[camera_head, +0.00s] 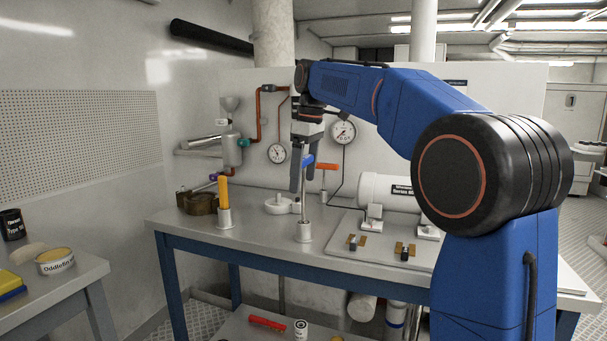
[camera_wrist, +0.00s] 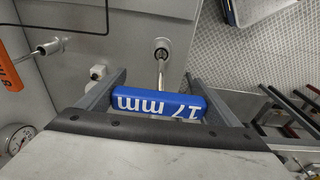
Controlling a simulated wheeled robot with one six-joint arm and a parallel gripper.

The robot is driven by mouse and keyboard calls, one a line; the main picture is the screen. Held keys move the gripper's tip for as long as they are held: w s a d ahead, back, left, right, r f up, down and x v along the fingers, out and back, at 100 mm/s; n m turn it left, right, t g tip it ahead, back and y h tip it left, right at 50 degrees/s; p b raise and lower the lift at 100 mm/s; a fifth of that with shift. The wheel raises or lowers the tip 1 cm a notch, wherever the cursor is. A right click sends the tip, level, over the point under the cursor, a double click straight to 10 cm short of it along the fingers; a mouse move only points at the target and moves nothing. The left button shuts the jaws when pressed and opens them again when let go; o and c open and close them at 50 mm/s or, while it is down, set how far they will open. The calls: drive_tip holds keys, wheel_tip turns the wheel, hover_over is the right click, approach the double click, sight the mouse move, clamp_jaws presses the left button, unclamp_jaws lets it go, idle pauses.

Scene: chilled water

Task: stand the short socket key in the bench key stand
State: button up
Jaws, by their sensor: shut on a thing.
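My gripper (camera_head: 302,178) is shut on the blue handle of a socket key (camera_wrist: 160,103), which shows small between the fingers in the head view (camera_head: 308,160). The handle is marked "17 mm" and spans from finger to finger in the wrist view. Its thin steel shaft points down, looking about upright. Below it on the bench is a pale round stand cup (camera_head: 304,232), also in the wrist view (camera_wrist: 162,45). The shaft's lower end lines up with the cup's opening; I cannot tell whether it is inside or just above.
A second cup holding a yellow-orange handle (camera_head: 225,193) stands to the left. An orange T-handled key (camera_head: 327,167) stands behind my gripper, near a gauge (camera_head: 343,131). A white cylinder (camera_head: 388,192) on a plate is to the right.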

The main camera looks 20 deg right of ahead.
drive_tip(key=shift+f, duration=1)
drive_tip(key=o, duration=1.6)
drive_tip(key=shift+o, duration=0.2)
